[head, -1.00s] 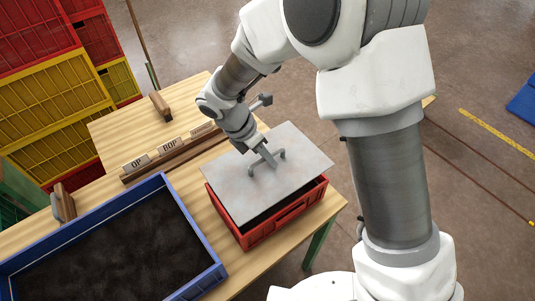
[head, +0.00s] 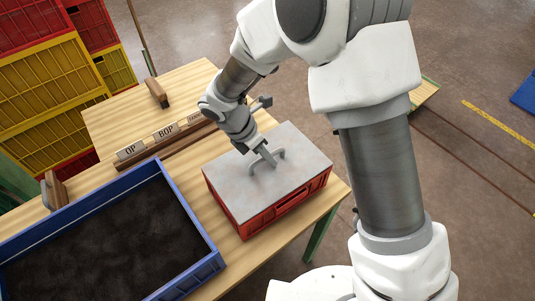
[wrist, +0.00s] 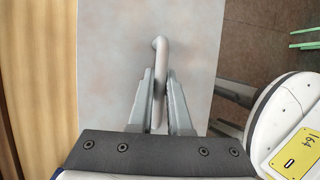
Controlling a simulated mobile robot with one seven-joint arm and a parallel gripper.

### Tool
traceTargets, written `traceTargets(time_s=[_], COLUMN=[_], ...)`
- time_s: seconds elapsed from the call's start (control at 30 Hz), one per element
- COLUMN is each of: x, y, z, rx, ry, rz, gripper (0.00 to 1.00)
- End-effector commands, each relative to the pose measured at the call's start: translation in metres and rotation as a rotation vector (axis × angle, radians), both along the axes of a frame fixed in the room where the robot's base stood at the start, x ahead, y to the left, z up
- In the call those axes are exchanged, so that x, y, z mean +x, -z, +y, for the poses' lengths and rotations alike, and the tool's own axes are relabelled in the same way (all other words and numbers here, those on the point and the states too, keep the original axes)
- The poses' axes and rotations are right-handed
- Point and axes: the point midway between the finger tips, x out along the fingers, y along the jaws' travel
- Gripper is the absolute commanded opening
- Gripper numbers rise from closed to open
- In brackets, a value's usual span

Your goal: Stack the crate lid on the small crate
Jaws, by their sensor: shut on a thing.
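The crate lid (head: 285,182) is a flat grey metal plate with a bar handle on top. In the head view it lies over the top of the small red crate (head: 287,208), its edges close to the crate's rim, and hides the inside. My gripper (head: 264,158) is shut on the lid's handle. In the wrist view the two fingers of my gripper (wrist: 160,95) stand on either side of the handle, with the grey lid (wrist: 110,60) below. The crate does not show clearly in the wrist view.
A blue tray (head: 212,262) with dark contents stands left of the crate on the wooden table (head: 110,117). A rack with labelled cards (head: 166,132) lies behind. Wooden blocks (head: 156,92) stand farther back. Stacked red and yellow crates (head: 52,85) are at far left.

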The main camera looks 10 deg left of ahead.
Motion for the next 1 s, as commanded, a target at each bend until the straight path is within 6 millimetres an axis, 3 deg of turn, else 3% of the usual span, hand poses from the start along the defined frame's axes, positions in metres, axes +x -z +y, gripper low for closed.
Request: traceTargets(time_s=[1.0], x=[0.0], y=[0.0068], z=[0.0], rx=[-0.001], ry=[0.0], rz=[0.001], gripper=[0.0])
